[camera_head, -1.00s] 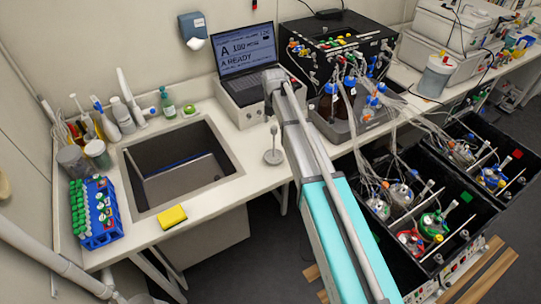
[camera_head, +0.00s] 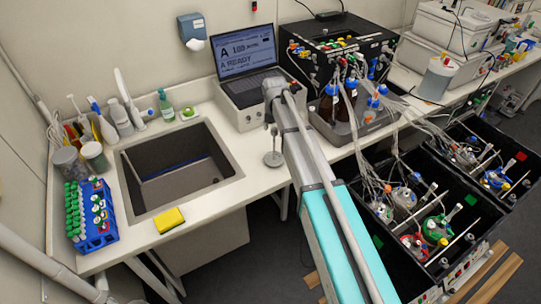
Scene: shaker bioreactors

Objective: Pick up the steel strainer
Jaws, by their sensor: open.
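The steel strainer (camera_head: 273,159) is on the white counter, right of the sink. Its round grey end rests near the counter's front edge, and its thin handle points up toward my gripper. My gripper (camera_head: 269,119) is at the end of my arm, pointing down just above or around the top of the handle. It is open. The fingertips are small and dark here, so I cannot tell whether the handle is between them or whether they touch it.
The sink (camera_head: 222,190) lies to the left, with a yellow sponge (camera_head: 169,220) at its front edge. A laptop (camera_head: 245,52) on a white box stands behind my gripper. Brown bottles (camera_head: 328,104) in a grey tray stand to the right. Bare counter surrounds the strainer.

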